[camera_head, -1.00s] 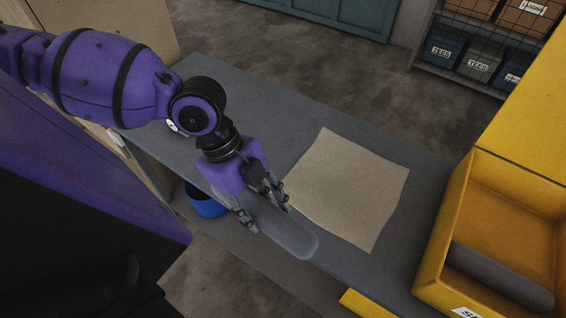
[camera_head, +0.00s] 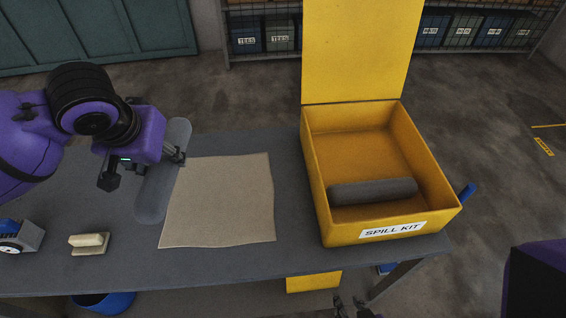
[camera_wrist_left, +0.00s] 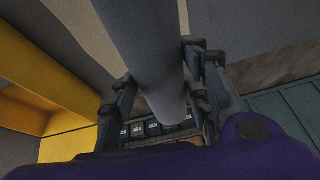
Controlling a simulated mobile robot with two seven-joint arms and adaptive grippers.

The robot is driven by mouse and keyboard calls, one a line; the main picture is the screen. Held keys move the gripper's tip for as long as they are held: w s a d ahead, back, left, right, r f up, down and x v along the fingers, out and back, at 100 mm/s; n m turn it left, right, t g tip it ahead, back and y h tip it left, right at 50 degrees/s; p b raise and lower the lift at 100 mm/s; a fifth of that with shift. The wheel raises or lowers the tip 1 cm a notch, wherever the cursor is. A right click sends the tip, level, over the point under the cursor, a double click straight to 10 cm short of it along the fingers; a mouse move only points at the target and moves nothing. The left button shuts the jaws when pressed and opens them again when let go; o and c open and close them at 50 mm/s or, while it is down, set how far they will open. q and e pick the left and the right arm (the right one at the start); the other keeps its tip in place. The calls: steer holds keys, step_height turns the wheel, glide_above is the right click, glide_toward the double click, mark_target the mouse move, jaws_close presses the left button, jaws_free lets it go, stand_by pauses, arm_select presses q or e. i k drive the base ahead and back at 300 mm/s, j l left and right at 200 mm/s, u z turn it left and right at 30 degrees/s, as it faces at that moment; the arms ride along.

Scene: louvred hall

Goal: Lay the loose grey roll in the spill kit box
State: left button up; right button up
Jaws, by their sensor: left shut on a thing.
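The loose grey roll (camera_head: 153,195) is held by my left gripper (camera_head: 178,157), to the left of the beige sheet. In the left wrist view the grey roll (camera_wrist_left: 148,45) runs between the fingers of the left gripper (camera_wrist_left: 160,95), which is shut on it. The open yellow spill kit box (camera_head: 318,190) stands at the right end of the table, its lid raised at the back. A darker grey roll (camera_head: 372,189) lies inside, along the front wall. My right gripper (camera_head: 350,305) shows only partly at the bottom edge; its opening is unclear.
The beige sheet (camera_head: 222,205) lies flat on the grey table (camera_head: 290,252) between the held roll and the box. A brush-like block (camera_head: 89,243) and a small grey-blue object (camera_head: 20,236) are at the left. The box floor behind the darker roll is clear.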

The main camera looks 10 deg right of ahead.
mark_target(356, 158)
steer(key=l+z, duration=0.2)
steer(key=l, duration=0.3)
steer(key=i+l+z, duration=0.2)
steer(key=l, duration=0.25)
steer(key=l+z, duration=0.2)
steer(key=l, duration=0.3)
